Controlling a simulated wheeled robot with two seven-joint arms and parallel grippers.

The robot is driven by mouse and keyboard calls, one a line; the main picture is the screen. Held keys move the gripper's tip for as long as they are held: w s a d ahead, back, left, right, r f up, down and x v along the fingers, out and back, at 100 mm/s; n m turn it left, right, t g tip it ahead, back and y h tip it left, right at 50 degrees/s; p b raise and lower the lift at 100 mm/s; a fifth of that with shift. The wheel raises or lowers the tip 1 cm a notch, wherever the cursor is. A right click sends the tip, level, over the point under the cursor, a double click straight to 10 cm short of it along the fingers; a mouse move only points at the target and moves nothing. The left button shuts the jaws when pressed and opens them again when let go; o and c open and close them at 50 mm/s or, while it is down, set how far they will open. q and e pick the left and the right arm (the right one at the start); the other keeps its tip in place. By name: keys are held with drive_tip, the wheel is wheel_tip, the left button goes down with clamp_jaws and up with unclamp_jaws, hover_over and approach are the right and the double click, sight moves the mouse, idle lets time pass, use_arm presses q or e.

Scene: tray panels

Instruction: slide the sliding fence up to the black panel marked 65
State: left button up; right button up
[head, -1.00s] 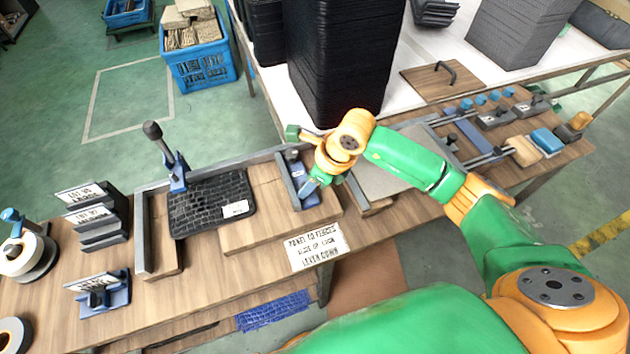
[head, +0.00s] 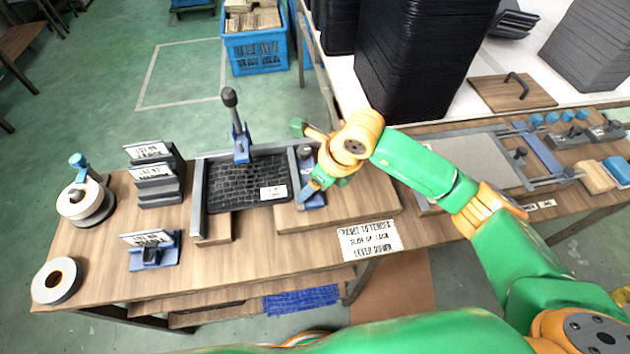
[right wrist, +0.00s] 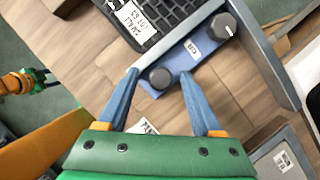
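The black panel (head: 235,186) lies flat on the bench, its white label partly readable as 65 in the right wrist view (right wrist: 133,20). The sliding fence (head: 309,190), a blue base with a grey bar and dark knobs, stands along the panel's right side, its bar at or very near the panel edge; I cannot tell whether they touch. My right gripper (right wrist: 161,78) is open, its blue fingers on either side of the fence's near knob (right wrist: 160,77), with gaps visible. My left gripper (right wrist: 42,79) shows small at the left of the right wrist view; its opening is unclear.
A blue lever clamp (head: 240,140) stands behind the panel. Labelled holders (head: 155,180) and tape rolls (head: 57,281) are on the left. Tall black stacks (head: 420,70) stand behind my right arm.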

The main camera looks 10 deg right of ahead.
drive_tip(key=b+v, duration=0.1)
drive_tip(key=v, duration=0.6)
idle(0.5)
